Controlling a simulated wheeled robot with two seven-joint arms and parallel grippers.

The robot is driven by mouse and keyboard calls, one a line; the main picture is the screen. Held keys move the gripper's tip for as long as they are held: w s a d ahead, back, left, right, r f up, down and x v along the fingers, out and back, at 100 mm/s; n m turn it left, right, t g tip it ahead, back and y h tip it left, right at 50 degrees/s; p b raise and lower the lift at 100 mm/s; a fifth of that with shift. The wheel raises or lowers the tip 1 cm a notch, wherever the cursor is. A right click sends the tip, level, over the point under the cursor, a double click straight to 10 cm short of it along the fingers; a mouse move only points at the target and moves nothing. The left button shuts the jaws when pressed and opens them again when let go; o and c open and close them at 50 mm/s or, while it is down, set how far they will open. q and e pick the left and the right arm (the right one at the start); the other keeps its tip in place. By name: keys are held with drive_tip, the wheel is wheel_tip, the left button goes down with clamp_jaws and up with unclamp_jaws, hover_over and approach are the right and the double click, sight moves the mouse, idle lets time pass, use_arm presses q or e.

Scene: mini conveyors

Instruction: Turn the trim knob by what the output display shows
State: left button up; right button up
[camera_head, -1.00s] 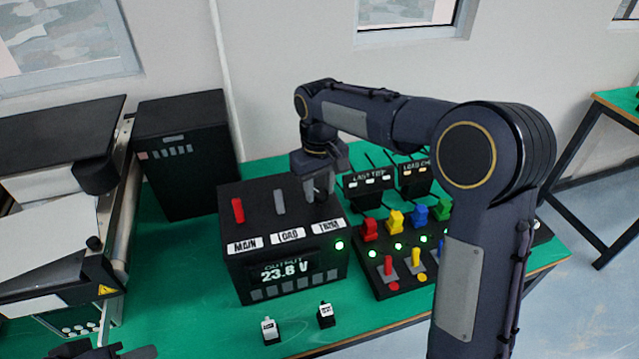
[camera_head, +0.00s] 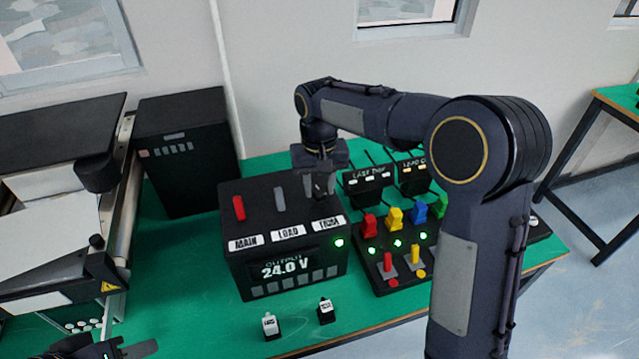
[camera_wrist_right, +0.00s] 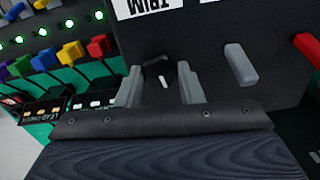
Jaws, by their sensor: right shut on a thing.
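The black power box (camera_head: 238,278) stands on the green table, with labels MAIN, LOAD and TRIM on its top. Its output display (camera_head: 285,269) reads 24.0 V. The trim knob (camera_wrist_right: 160,72) is dark with a white mark and shows in the right wrist view between my fingers. My right gripper (camera_head: 320,190) is over the TRIM spot and shut on the knob; it also shows in the right wrist view (camera_wrist_right: 160,88). In the head view the knob is hidden by the gripper. My left gripper (camera_head: 125,349) shows only partly at the bottom left edge.
A red lever (camera_head: 238,208) and a grey lever (camera_head: 279,199) stand on the box beside the gripper. A panel (camera_head: 375,285) with coloured switches and green lights is to the right. Two small tagged blocks (camera_head: 270,326) (camera_head: 325,311) lie in front. A conveyor (camera_head: 50,225) is at left.

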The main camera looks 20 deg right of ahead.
sight(319, 190)
drive_tip(key=o, duration=1)
drive_tip(key=shift+r, duration=0.1)
wheel_tip(319, 190, up, 7)
drive_tip(key=shift+r, duration=0.35)
